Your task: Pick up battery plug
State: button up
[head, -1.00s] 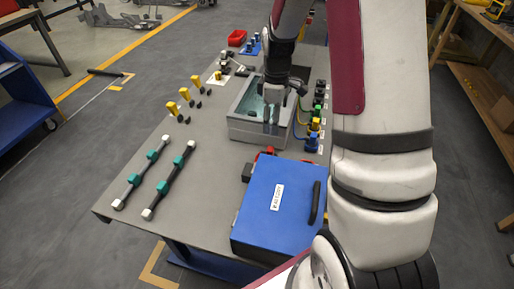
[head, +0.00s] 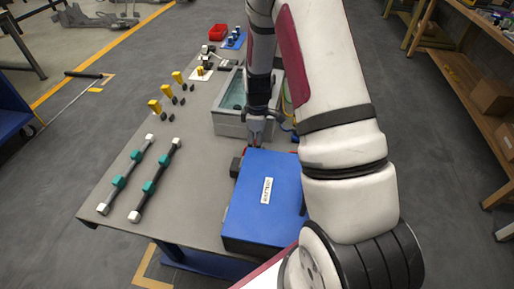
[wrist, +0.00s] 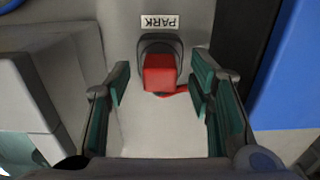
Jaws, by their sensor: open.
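The battery plug looks like the red block (wrist: 160,72) in the wrist view, seated in a dark holder (wrist: 160,44) below a PARK label (wrist: 160,22). My gripper (wrist: 161,92) is open, with a green-padded finger on each side of the plug and clear gaps between. It is not gripping the plug. In the head view my gripper (head: 256,140) points down between the grey bin (head: 232,128) and the blue case (head: 260,205). The plug is mostly hidden there; only a bit of red shows beside the gripper.
The blue case stands close in front of my gripper, and the bin's wall is just behind it. Yellow-topped pieces (head: 155,106) stand farther back.

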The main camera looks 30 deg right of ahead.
jog(key=shift+f, duration=0.55)
grip_shut()
jog(key=shift+r, duration=0.15)
